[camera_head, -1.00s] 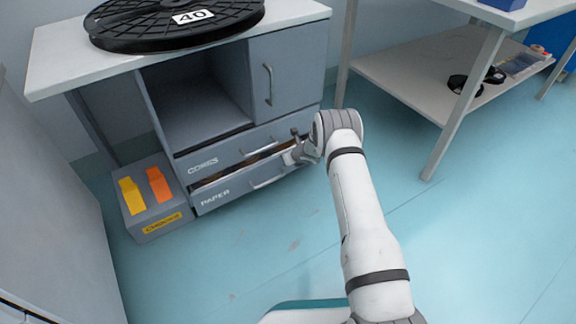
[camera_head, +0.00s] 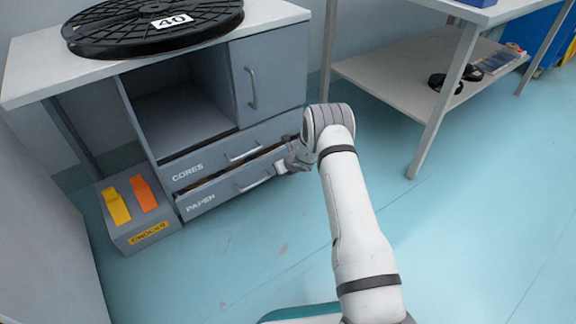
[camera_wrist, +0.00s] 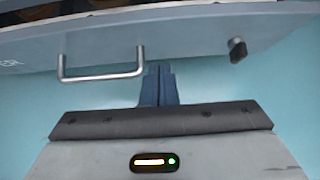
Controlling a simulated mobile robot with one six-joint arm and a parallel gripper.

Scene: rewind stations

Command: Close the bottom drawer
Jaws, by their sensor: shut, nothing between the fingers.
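The bottom drawer (camera_head: 215,195), labelled PAPER, stands slightly open under the CORES drawer (camera_head: 215,162) in the grey cabinet. A dark gap shows above its front. In the wrist view the drawer front (camera_wrist: 200,50) spans the top, with its metal bar handle (camera_wrist: 103,75) left of my fingers and a dark knob-like part (camera_wrist: 237,50) to the right. My gripper (camera_head: 280,168) is at the right end of the drawer front in the head view. In the wrist view my gripper's fingers (camera_wrist: 158,72) are together and empty, close to the drawer's front; contact is unclear.
A black reel (camera_head: 155,25) marked 40 lies on the cabinet top (camera_head: 270,12). A grey box labelled CHOCKS (camera_head: 140,220) stands left of the drawers. A table with a lower shelf (camera_head: 380,80) stands at the right. The floor in front is open.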

